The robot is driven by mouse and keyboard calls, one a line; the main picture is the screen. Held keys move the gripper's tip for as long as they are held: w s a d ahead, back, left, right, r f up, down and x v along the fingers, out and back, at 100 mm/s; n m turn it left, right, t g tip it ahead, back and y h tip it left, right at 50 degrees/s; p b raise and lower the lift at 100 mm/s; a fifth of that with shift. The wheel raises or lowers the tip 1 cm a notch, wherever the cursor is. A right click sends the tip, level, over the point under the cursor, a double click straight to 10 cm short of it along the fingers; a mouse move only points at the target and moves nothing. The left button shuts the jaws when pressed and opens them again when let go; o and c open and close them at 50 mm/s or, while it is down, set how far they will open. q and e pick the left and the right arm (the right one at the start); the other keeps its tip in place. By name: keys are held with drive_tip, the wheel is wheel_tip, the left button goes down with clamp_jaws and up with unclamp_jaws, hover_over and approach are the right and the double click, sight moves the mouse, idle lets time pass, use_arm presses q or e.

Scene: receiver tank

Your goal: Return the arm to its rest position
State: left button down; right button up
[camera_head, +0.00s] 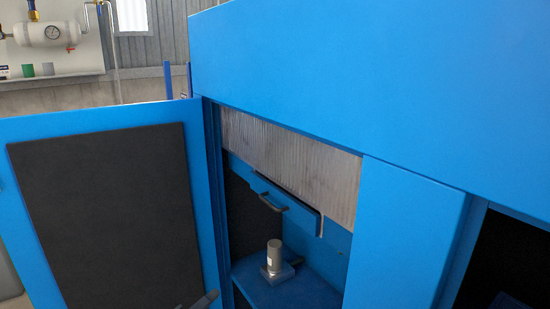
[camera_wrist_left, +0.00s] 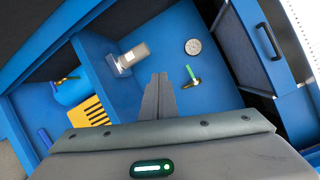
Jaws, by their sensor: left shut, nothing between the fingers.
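My left gripper (camera_wrist_left: 160,80) shows in the left wrist view with its two grey fingers together and nothing between them. It points into the open blue cabinet. In the head view only a small dark part, which seems to be my left gripper (camera_head: 207,299), shows at the bottom edge by the open door. A grey cylinder (camera_head: 274,257) stands upright on a small block inside the cabinet; it also shows in the left wrist view (camera_wrist_left: 134,56), apart from the fingers. My right gripper is in neither view.
The blue door (camera_head: 198,190) with its dark inner pad stands open at left. A panel with a black handle (camera_head: 270,202) hangs inside the cabinet. The left wrist view shows a round gauge (camera_wrist_left: 193,46) and a yellow-green valve (camera_wrist_left: 192,76). A white tank (camera_head: 45,33) is at back left.

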use_arm(q)
drive_tip(key=s+a+f+n+y, duration=0.2)
drive_tip(key=f+n, duration=0.1)
drive_tip(key=f, duration=0.4)
drive_tip(key=s+a+f+n+g+y, duration=0.1)
drive_tip(key=s+a+f+n, duration=0.2)
drive_tip(key=f, duration=0.4)
drive_tip(key=s+f+n+y, duration=0.2)
drive_tip(key=f+n, duration=0.2)
drive_tip(key=f, duration=0.3)
drive_tip(key=s+a+f+n+g+y, duration=0.2)
drive_tip(key=s+f+n, duration=0.2)
drive_tip(key=s+f, duration=0.55)
drive_tip(key=s+a+f+n+g+y, duration=0.2)
drive_tip(key=s+f+n, duration=0.2)
drive_tip(key=s+f, duration=0.5)
drive_tip(key=s+d+f+n+g, duration=0.1)
drive_tip(key=s+f, duration=0.4)
drive_tip(key=s, duration=0.8)
drive_tip(key=s+d+f+n+g, duration=0.1)
drive_tip(key=s+f+n+g, duration=0.3)
drive_tip(key=s, duration=0.9)
drive_tip(key=s+d+f+n+g, duration=0.1)
drive_tip(key=s+f+n+g, duration=0.2)
drive_tip(key=s+f, duration=0.5)
drive_tip(key=s, duration=0.5)
drive_tip(key=shift+s+d+n+y, duration=0.15)
drive_tip(key=shift+s+n+y, duration=0.15)
drive_tip(key=shift+y, duration=0.1)
